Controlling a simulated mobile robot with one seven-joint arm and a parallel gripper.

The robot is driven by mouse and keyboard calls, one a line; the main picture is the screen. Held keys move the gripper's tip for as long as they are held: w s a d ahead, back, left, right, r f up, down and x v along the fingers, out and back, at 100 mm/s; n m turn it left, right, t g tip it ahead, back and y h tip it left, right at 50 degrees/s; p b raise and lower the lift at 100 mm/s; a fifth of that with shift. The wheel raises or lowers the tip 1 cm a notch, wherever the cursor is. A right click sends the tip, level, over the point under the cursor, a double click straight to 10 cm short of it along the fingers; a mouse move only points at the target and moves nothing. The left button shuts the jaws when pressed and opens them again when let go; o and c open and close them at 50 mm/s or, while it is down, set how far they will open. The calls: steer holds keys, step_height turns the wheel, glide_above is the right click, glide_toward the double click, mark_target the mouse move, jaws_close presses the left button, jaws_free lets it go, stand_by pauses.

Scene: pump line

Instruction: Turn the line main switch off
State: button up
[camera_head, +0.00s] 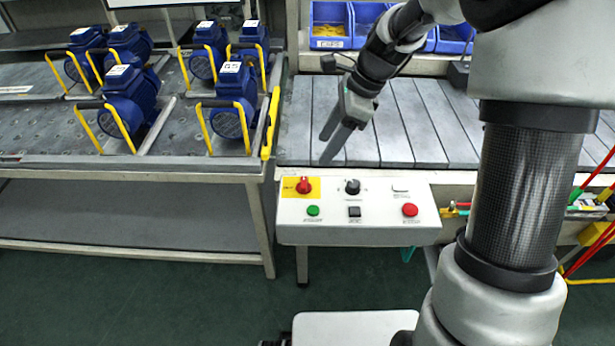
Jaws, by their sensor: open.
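The control panel (358,231) is a pale box on the front of the slatted bench. A red rotary switch (304,186) on a yellow plate sits at its upper left; it looks like the main switch, but its label is too small to read. My gripper (329,147) hangs above and behind the panel, over the bench's front part, up and to the right of the red switch. Its fingers point down and to the left, apart from the switch. It is open with nothing visible between the fingers. My arm comes in from the upper right.
The panel also carries a black knob (352,187), a green button (313,211), a black button (354,211) and a red button (410,210). Several blue pumps with yellow handles stand on the left table (130,172). Blue bins (330,25) stand behind. The floor before the panel is partly clear.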

mark_target(304, 182)
steer(key=b+x, duration=0.2)
steer(key=x, duration=1)
steer(key=shift+a+f, duration=0.1)
steer(key=shift+f, duration=0.25)
steer(key=c, duration=1.1)
steer(key=shift+o, duration=0.3)
